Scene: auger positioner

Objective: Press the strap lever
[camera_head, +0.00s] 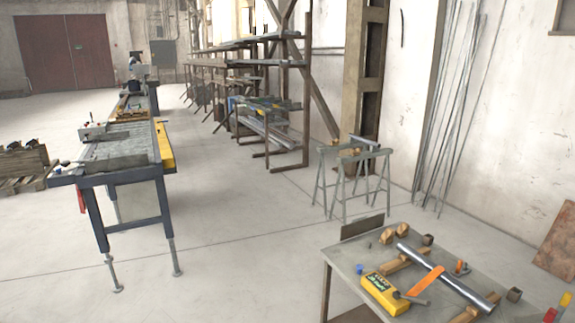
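A metal worktable (345,262) stands at the lower right. A long shiny metal tube (440,276) lies diagonally on wooden supports (402,262) on it. An orange strap-like piece (426,281) shows at the tube's near left side, with a dark grey part (417,300) by its lower end. A small orange and metal piece (461,267) sits on the tube's far side. I cannot tell which of these is the strap lever, or whether it is pressed. My gripper is not in view.
A yellow box (385,295) lies on the table left of the tube. Sawhorses (352,177) stand behind the table, and a long workbench (120,165) stands at the left. Racks (262,90) line the wall. The floor (240,230) between bench and table is clear.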

